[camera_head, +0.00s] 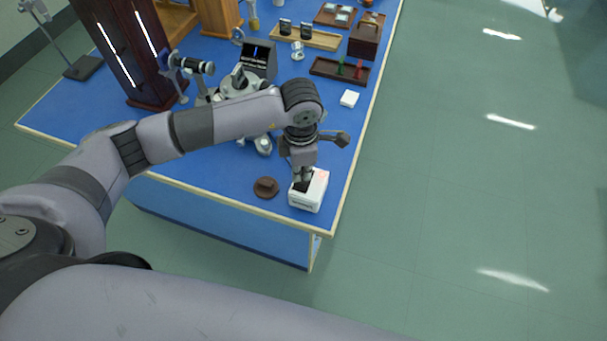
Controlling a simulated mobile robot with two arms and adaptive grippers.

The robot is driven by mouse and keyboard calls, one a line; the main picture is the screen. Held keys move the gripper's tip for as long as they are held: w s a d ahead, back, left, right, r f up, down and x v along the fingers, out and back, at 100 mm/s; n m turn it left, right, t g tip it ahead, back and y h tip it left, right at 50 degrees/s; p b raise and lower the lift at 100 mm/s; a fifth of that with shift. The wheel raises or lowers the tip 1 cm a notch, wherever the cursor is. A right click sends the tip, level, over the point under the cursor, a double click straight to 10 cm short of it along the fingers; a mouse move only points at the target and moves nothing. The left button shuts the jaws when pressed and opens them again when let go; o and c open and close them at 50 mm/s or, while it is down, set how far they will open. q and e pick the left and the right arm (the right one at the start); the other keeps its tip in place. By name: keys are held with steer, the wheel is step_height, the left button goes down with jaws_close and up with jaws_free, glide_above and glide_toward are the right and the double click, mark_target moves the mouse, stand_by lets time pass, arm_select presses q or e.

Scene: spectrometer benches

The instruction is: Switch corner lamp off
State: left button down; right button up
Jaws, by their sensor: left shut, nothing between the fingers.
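My left gripper (303,180) points down at a white box (314,197) at the near right corner of the blue table. The gripper hides part of that top, and no switch can be made out. I cannot tell for sure which thing is the corner lamp; the white box stands nearest the corner. My right gripper is not in view.
A brown round object (266,188) lies just left of the white box on the blue table (215,180). A small white block (349,98), a dark tray (326,67) and a tall dark wooden cabinet (117,62) stand farther back. The floor at right is clear.

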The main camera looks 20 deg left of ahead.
mark_target(301, 182)
arm_select(q)
steer(key=shift+f+b, duration=1.2)
stand_by(0.6)
steer(key=shift+r, duration=0.2)
steer(key=shift+r+p, duration=0.65)
steer(key=shift+r, duration=0.25)
steer(key=shift+r+p, duration=1.2)
steer(key=shift+r, duration=1.3)
